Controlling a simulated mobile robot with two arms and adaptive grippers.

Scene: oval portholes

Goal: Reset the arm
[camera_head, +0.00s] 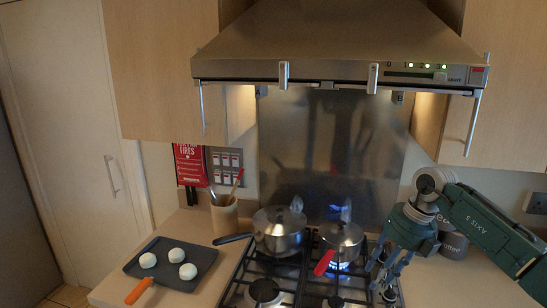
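My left gripper is not in view.
A lidded pot (278,236) and a red-handled saucepan (342,240) stand on the gas hob (297,285), with a blue flame under the saucepan. A dark tray (172,262) holds three white rounds at left. A utensil holder (224,215) and canisters (452,245) flank the hob.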

